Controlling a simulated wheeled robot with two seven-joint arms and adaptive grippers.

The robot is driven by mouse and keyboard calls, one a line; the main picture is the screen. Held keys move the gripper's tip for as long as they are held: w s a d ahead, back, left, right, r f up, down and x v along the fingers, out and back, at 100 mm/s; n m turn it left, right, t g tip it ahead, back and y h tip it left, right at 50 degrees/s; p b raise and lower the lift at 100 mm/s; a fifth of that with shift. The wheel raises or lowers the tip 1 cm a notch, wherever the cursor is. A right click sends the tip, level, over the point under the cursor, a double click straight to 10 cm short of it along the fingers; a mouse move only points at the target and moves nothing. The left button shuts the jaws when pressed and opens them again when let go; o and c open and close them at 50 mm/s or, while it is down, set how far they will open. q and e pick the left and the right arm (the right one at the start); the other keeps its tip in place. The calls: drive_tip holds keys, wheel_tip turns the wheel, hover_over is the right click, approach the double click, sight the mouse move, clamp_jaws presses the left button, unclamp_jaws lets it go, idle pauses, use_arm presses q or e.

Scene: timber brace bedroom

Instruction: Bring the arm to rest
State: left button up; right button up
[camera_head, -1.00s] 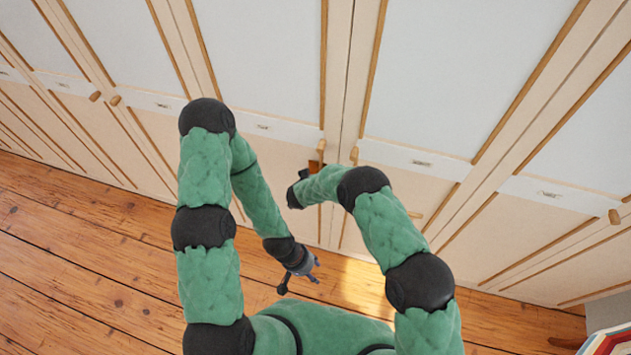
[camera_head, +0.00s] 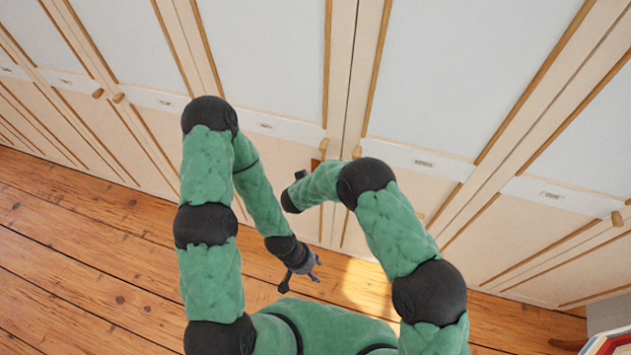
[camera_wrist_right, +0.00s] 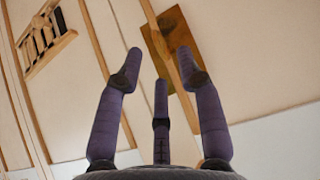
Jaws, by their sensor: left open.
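My left arm comes in from the left and hangs down in the head view. My right arm (camera_head: 395,223) bends up and across towards the cabinet fronts. Its gripper is mostly hidden behind the wrist in the head view. In the right wrist view my right gripper (camera_wrist_right: 160,72) has its three purple fingers spread apart and empty, pointing at a pale cabinet front.
Tall cabinet doors (camera_head: 455,75) with wooden knobs line the back. A brown wooden plate (camera_wrist_right: 172,28) shows just beyond my right fingers; whether they touch it is unclear. Plank floor (camera_head: 80,270) is clear at left. A striped colourful object (camera_head: 608,343) sits at lower right.

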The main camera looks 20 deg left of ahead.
drive_tip(key=shift+s+r, duration=0.5)
drive_tip(key=s+d+f+g+y+b, duration=0.1)
drive_tip(key=s+d+f+g+b, duration=0.15)
drive_tip(key=d+f+b, duration=0.45)
drive_tip(key=s+d+f+g+y+b, duration=0.15)
drive_tip(key=s+d+f, duration=0.25)
drive_tip(key=d+f, duration=0.6)
drive_tip(key=s+d+f+m+g+y+b, duration=0.1)
drive_tip(key=s+d, duration=0.4)
drive_tip(key=s, duration=0.5)
drive_tip(key=s+d+f+m+g+y+b, duration=0.1)
drive_tip(key=s+d+f+g+b, duration=0.2)
drive_tip(key=s, duration=0.7)
drive_tip(key=d+b, duration=0.2)
drive_tip(key=b, duration=0.1)
drive_tip(key=shift+s+f+g, duration=0.15)
drive_tip(key=shift+s+g, duration=0.1)
drive_tip(key=shift+g, duration=0.05)
drive_tip(key=shift+a, duration=0.1)
